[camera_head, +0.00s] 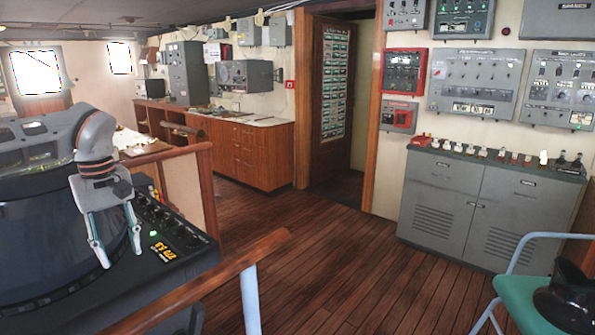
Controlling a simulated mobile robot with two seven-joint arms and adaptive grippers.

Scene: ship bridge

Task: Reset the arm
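My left gripper (121,257) is in the head view at the left. It hangs from a grey and white arm and points downward, with its two thin fingers apart and nothing between them. It is in front of a dark console with a large round display (50,235) and a black control panel (165,235) with knobs, a green light and orange digits. I cannot tell whether the fingertips touch the console. My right gripper is not in view.
A wooden rail (200,285) crosses the near left. A green chair (522,300) with a dark object (570,298) is at the lower right. Grey cabinets (480,210) stand along the right wall, below instrument panels (475,85). The wooden floor (350,265) between is clear to a doorway.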

